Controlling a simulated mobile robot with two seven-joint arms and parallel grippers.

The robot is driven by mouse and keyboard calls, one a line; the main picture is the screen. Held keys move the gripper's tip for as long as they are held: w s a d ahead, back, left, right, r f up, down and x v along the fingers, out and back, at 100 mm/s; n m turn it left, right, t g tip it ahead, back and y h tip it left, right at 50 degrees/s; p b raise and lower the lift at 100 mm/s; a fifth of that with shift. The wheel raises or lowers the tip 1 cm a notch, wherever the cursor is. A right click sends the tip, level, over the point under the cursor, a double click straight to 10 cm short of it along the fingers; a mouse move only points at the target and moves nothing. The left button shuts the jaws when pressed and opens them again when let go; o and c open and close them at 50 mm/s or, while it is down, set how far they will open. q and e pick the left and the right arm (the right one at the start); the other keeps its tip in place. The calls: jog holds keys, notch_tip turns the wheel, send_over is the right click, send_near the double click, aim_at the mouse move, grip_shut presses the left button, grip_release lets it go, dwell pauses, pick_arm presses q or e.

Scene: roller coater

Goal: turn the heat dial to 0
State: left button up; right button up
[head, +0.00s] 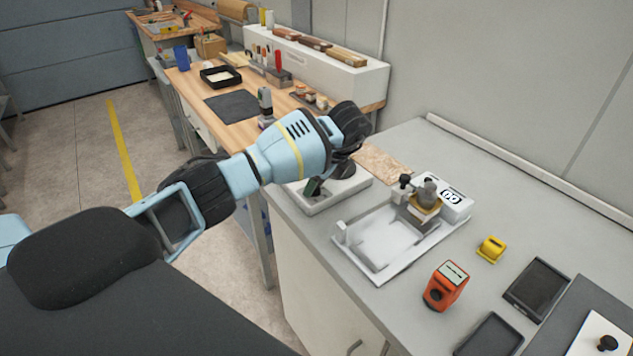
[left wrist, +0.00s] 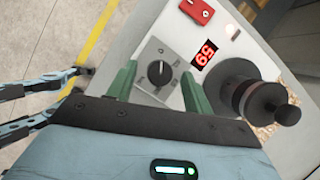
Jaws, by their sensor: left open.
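The heat dial (left wrist: 159,74) is a dark round knob on a grey square plate with marks around it, on a white unit. Beside it a red lit display (left wrist: 205,54) seems to read 59. My left gripper (left wrist: 158,68) is open, its two green fingers on either side of the dial with gaps to the knob. My right gripper is not in view.
A red switch (left wrist: 197,12) and a dark round post with a knob (left wrist: 255,100) stand on the same unit. To its right are a white tray (head: 375,262), an orange device (head: 445,285) and a yellow block (head: 491,249). A wooden bench stands behind.

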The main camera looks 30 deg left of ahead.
aim_at(327, 198)
pick_arm(q)
jog(key=v, duration=0.7)
jog(key=shift+r, duration=0.15)
jog(key=shift+d, duration=0.1)
